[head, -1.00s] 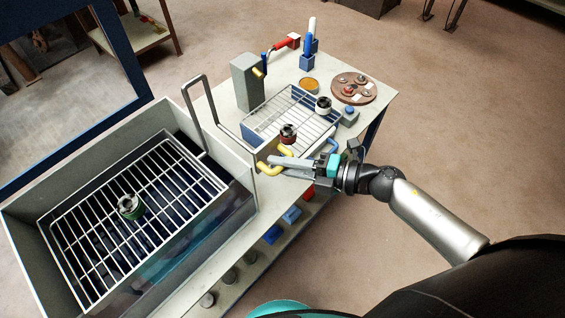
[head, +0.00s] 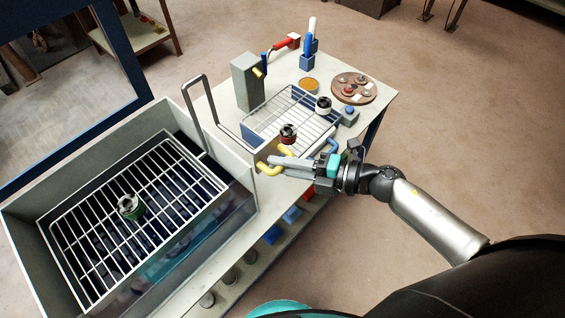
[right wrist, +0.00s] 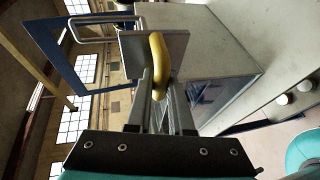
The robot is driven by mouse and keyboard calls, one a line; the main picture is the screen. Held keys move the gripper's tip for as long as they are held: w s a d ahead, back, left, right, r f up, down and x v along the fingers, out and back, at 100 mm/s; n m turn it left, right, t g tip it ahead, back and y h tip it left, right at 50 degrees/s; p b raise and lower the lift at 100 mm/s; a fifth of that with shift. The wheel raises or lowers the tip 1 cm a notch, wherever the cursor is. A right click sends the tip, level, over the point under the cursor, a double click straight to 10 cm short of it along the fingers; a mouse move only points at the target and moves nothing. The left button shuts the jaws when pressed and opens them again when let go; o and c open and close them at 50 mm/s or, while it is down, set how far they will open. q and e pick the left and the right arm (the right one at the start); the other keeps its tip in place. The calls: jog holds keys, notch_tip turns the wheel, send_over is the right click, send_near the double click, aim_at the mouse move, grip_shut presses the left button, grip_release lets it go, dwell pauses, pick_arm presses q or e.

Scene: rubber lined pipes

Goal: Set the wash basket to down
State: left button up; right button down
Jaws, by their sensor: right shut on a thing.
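The wash basket (head: 95,222) is a wire rack inside the grey, clear-fronted tank (head: 28,235) at the left of the head view. A dark green ringed part (head: 131,207) stands on it. My right gripper (head: 272,163) is at the tank's right side, shut on a yellow handle (head: 263,168). In the right wrist view the yellow handle (right wrist: 158,58) sits between the two fingers, in front of a grey plate (right wrist: 176,45). The fingers hide part of the handle. My left gripper is not in view.
A second wire basket (head: 268,122) holds a red-dark part (head: 288,133) and a white-dark part (head: 323,104). A grey bent bar (head: 188,98) rises beside the tank. A round brown tray (head: 370,92) and blue holders stand on the bench. Open floor lies to the right.

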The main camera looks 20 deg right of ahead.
jog(key=shift+f, duration=0.1)
notch_tip(320, 180, down, 13)
jog(key=b, duration=0.9)
jog(key=shift+s, duration=0.15)
jog(key=c, duration=1)
grip_release()
jog(key=shift+o, duration=1)
jog(key=shift+r, duration=0.3)
jog(key=p+v, duration=0.1)
jog(key=v, duration=1.4)
